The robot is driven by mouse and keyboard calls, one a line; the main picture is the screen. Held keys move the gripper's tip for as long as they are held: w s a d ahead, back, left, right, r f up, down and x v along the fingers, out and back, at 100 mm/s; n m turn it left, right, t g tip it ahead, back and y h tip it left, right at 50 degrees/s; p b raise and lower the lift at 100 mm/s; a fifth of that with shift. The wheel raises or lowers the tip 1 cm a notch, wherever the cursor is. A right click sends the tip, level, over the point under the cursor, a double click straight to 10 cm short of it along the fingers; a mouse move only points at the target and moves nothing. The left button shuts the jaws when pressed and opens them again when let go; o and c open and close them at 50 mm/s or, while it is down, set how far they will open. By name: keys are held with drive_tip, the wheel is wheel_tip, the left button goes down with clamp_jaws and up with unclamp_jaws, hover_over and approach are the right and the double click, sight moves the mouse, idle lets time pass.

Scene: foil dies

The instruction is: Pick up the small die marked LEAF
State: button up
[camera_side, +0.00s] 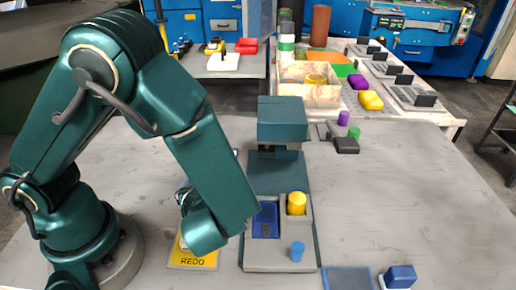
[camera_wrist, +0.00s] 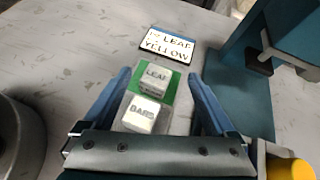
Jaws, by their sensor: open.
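In the wrist view the small white die marked LEAF (camera_wrist: 155,78) sits on the green part of a small pad (camera_wrist: 171,92). A second white die marked BARS (camera_wrist: 141,114) sits just in front of it, closer to my gripper's palm. My gripper (camera_wrist: 159,75) is open, its two blue fingers spread left and right of the dies, with nothing held. I cannot tell how high the fingertips are above the table. In the side view my arm hides both dies and most of my gripper.
A card reading LEAF and YELLOW (camera_wrist: 167,45) lies beyond the dies. A yellow REDO plate (camera_side: 192,262) lies near the front.

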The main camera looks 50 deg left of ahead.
drive_tip(key=shift+s+d+f+m, duration=0.3)
drive_tip(key=shift+s+f+m, duration=0.1)
drive_tip(key=shift+f+m, duration=0.2)
drive_tip(key=shift+x, duration=2.45)
clamp_jaws()
drive_tip(key=shift+r, duration=0.2)
